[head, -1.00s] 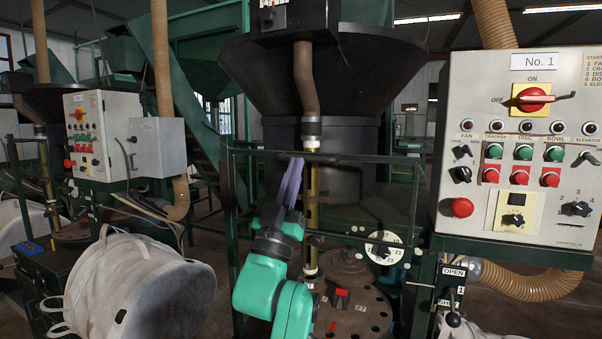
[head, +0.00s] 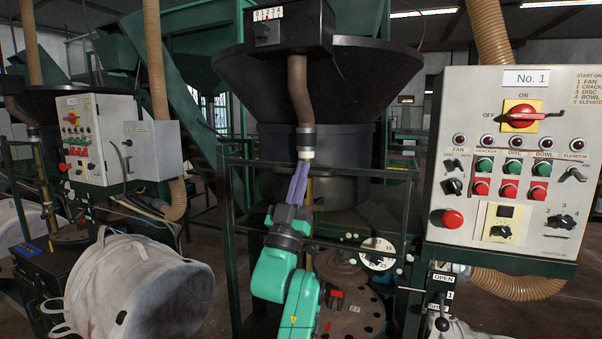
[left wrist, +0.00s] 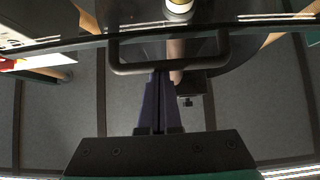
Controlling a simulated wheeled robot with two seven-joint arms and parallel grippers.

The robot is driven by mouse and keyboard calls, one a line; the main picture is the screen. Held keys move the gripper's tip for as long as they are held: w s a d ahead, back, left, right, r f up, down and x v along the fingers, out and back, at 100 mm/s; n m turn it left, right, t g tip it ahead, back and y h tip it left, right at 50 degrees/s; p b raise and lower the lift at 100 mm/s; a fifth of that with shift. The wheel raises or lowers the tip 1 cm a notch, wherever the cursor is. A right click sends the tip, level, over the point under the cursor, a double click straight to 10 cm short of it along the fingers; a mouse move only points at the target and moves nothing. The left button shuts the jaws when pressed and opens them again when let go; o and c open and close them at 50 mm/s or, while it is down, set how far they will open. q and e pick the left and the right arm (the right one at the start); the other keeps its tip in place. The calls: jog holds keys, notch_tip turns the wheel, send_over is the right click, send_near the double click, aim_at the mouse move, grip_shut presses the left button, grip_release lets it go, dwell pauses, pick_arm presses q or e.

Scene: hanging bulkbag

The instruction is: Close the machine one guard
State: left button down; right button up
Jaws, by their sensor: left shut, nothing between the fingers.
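The machine one guard (head: 345,168) appears in the head view as a dark green rail and frame in front of the black hopper. I cannot tell how far open it stands. In the left wrist view a dark bracket-shaped handle (left wrist: 200,67) sits on the clear panel's edge. My left gripper (head: 303,165) has long purple fingers, shut and empty, pointing up near the guard's top rail. In the left wrist view the fingertips (left wrist: 160,73) reach the handle bar; whether they touch it is unclear. My right gripper is not in view.
The No. 1 control panel (head: 508,160) stands close on the right, with an OPEN lever (head: 441,322) below it. A brown round plate (head: 350,308) lies low behind my left arm.

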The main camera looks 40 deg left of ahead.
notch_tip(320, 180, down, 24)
jog(key=b, duration=2.4)
pick_arm(q)
notch_tip(320, 180, down, 40)
jog(key=b, duration=0.5)
jog(key=shift+r, duration=0.15)
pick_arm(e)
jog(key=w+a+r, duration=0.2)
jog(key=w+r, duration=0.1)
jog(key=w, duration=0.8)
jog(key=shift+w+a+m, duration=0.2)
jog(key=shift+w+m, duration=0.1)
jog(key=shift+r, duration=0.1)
pick_arm(q)
jog(key=b+v, duration=0.2)
jog(key=v, duration=1.2)
jog(key=shift+s, duration=0.25)
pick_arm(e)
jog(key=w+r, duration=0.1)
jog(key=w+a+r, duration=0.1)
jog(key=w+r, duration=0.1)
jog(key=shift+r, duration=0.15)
pick_arm(q)
jog(key=shift+d, duration=0.15)
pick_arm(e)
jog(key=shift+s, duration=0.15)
